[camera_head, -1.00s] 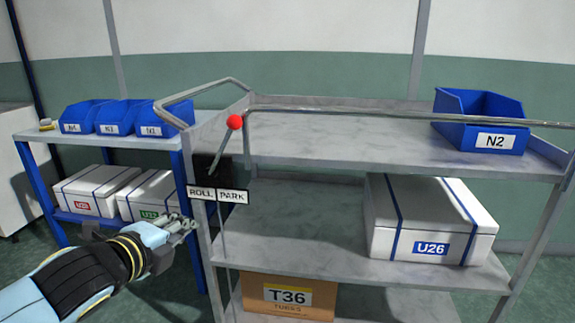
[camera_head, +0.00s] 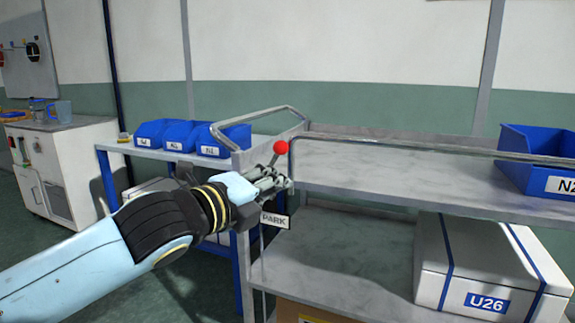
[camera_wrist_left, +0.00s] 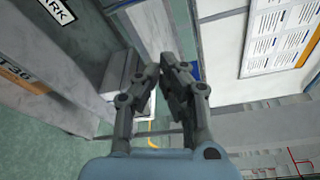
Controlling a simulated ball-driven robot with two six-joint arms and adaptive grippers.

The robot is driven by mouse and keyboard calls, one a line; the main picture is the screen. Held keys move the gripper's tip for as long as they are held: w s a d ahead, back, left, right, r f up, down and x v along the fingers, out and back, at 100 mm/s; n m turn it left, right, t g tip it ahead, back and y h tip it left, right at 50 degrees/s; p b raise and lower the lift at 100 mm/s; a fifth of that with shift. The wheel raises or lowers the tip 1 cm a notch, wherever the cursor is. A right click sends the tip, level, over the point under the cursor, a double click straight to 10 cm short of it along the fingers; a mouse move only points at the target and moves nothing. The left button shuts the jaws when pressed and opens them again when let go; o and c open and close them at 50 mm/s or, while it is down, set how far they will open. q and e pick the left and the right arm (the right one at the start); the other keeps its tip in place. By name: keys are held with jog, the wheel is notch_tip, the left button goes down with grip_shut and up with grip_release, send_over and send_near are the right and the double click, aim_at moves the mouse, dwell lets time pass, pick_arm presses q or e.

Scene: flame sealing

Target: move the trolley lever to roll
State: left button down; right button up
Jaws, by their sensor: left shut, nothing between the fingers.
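The trolley lever has a red ball knob (camera_head: 281,148) and a thin rod leaning toward the right, PARK side. My left gripper (camera_head: 284,183) is shut and empty, just below the knob and in front of the lever plate, hiding most of the rod and the ROLL label. I cannot tell whether it touches the rod. The PARK label (camera_head: 275,221) shows below the fingers; its end also shows in the left wrist view (camera_wrist_left: 58,10). In that view, my gripper (camera_wrist_left: 160,72) has its fingertips close together. My right gripper is not in view.
The trolley's upper shelf (camera_head: 390,172) holds a blue bin (camera_head: 540,160) at right. A white box marked U26 (camera_head: 490,268) sits on the shelf below. Behind stands a blue-legged table with blue bins (camera_head: 180,137). A white cabinet (camera_head: 65,165) is at far left.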

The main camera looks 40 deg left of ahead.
pick_arm(q)
jog(key=w+a, duration=0.3)
jog(key=w, duration=0.6)
jog(key=shift+a+r+b, duration=0.3)
jog(key=shift+a, duration=0.05)
